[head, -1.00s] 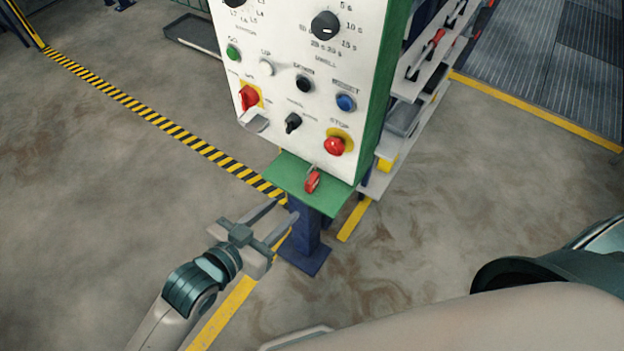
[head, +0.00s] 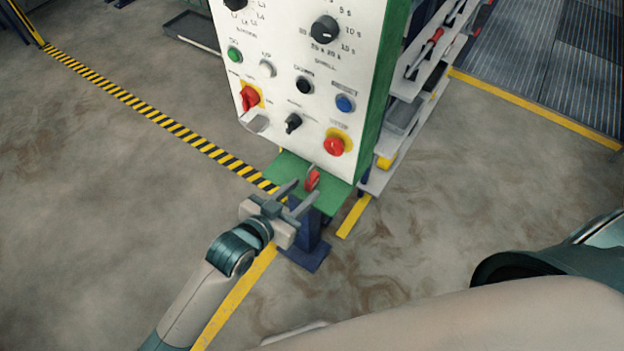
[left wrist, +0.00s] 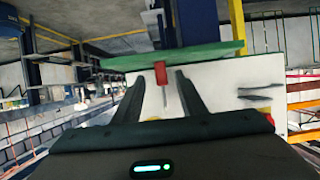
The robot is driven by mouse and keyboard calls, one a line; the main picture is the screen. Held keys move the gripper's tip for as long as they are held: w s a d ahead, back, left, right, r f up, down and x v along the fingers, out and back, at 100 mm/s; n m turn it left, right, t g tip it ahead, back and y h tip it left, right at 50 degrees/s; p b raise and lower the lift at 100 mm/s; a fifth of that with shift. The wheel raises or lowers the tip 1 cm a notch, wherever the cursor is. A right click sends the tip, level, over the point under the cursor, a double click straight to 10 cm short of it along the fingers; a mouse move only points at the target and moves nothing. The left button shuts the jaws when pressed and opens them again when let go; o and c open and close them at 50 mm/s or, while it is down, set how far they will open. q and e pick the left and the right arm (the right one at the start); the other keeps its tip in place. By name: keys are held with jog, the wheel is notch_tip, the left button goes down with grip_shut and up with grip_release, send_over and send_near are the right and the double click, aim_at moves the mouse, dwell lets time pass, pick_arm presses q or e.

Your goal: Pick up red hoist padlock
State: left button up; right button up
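The red hoist padlock (head: 312,180) sits on the green ledge (head: 287,169) below the white control panel, near the ledge's right part. It also shows in the left wrist view (left wrist: 161,74), where it lies ahead between my two fingers. My left gripper (head: 298,190) is open and empty, its fingertips at the front of the ledge, just short of the padlock. In the left wrist view the open left gripper (left wrist: 158,76) has a finger on each side of the padlock's line, with no contact visible. My right gripper is not in view.
The white control panel (head: 285,95) with knobs and buttons rises right behind the padlock. A blue post (head: 305,240) stands under the ledge. A grey shelf rack (head: 405,125) stands to the right.

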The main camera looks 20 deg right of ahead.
aim_at(307, 185)
pick_arm(q)
jog(key=shift+w+d, duration=0.3)
jog(key=shift+d, duration=0.05)
jog(key=shift+p+x, duration=0.8)
jog(key=shift+x, duration=1.35)
grip_shut()
